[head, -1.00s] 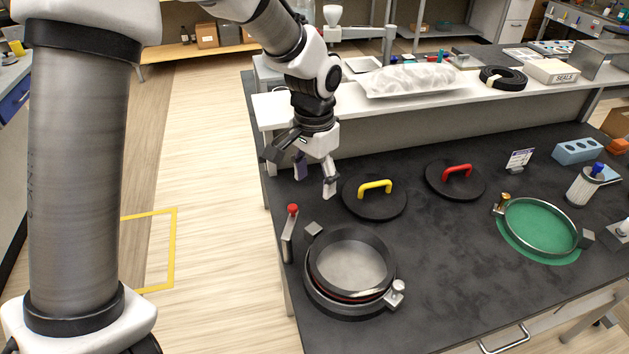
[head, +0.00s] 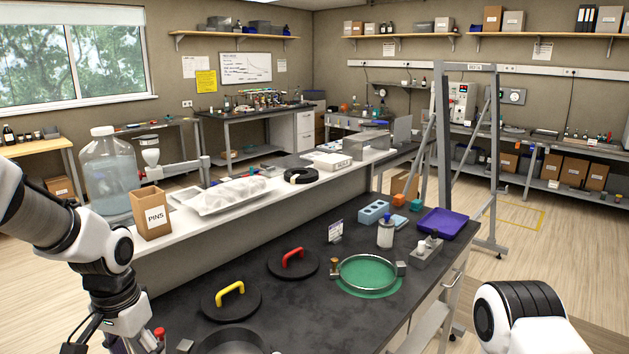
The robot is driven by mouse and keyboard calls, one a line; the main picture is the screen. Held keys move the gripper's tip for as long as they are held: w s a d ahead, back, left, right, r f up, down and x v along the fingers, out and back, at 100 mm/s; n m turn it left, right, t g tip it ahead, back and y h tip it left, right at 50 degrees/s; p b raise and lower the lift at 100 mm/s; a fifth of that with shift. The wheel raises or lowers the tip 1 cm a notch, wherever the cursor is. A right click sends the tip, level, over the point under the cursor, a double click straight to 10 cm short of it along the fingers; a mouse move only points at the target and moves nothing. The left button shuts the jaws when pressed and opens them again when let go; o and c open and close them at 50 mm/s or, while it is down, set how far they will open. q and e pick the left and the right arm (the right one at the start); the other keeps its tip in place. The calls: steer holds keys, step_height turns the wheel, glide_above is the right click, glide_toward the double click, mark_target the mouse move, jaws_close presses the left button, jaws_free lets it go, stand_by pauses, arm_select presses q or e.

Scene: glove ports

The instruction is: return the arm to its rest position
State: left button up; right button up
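My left arm comes in from the left edge. My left gripper (head: 130,335) is low at the left, over the near-left corner of the black bench (head: 330,285). Its fingertips run off the bottom edge, so its opening is hidden. A red knob (head: 159,331) shows right beside it. A white and black link of my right arm shows at the bottom right. My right gripper is not in view.
On the bench lie a black lid with a yellow handle (head: 231,302), one with a red handle (head: 293,263), a green disc with a metal ring (head: 369,272), and a cut-off round port (head: 232,340). A raised shelf behind holds a jug (head: 110,175) and a PINS box (head: 152,214).

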arm_select(q)
steer(key=s+f+g, duration=0.4)
steer(key=f, duration=0.9)
steer(key=s+d+f+n+g+b, duration=0.1)
steer(key=s+d+f, duration=0.1)
steer(key=s+f, duration=0.9)
steer(key=s+d+f+g+b, duration=0.1)
steer(key=s+d+f, duration=0.1)
steer(key=s+f, duration=0.9)
steer(key=w+t, duration=0.2)
steer(key=t, duration=0.1)
steer(key=w+n+t, duration=0.1)
steer(key=w+t, duration=0.1)
steer(key=t, duration=0.1)
steer(key=shift+w+a+n+p, duration=0.15)
steer(key=shift+w+n+p, duration=0.15)
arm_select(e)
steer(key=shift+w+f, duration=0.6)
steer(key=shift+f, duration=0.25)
arm_select(q)
steer(key=shift+s+r, duration=0.1)
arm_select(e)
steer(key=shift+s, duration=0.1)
